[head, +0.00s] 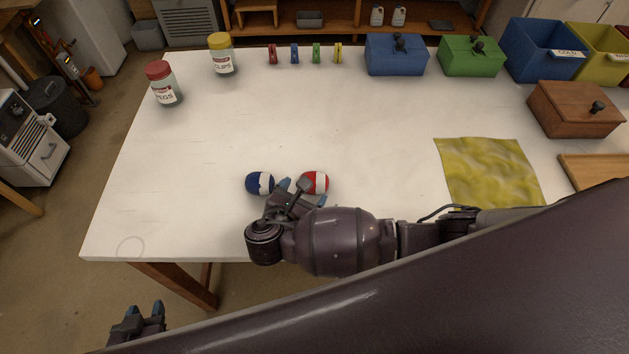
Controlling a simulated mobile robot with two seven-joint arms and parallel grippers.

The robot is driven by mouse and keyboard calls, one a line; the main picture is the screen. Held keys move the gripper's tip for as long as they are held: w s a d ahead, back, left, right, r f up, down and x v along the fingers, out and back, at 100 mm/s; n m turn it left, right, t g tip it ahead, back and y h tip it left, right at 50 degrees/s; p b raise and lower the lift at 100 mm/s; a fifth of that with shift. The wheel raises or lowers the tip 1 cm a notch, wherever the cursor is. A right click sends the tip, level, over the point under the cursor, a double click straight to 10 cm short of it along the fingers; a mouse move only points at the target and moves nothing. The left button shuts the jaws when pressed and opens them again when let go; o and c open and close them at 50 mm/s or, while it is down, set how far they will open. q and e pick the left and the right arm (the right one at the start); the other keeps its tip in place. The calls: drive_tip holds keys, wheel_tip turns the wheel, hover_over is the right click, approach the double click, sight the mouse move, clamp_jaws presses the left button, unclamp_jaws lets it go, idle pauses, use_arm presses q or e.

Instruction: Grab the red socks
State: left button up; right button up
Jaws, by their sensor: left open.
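A rolled red sock ball (318,181) with a white band lies on the white table near its front edge. A rolled blue and white sock ball (257,183) lies a little to its left. My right gripper (303,193) is at the red socks, its fingers apart. One finger is between the two balls and the other is at the lower right of the red one. Part of the red socks is hidden, and I cannot tell whether the fingers touch it. My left gripper (144,312) is open and empty at the lower left, off the table's front edge.
Two jars (163,84) (221,55) and several coloured clothespins (295,53) stand at the back. Blue (385,58) and green (458,60) lidded boxes, open bins and a wooden box (567,112) are right. A yellow cloth (487,172) lies front right. The table's middle is clear.

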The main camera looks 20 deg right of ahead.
drive_tip(key=shift+x, duration=2.5)
drive_tip(key=shift+s+d+f, duration=0.1)
drive_tip(key=shift+s, duration=0.05)
drive_tip(key=c, duration=0.7)
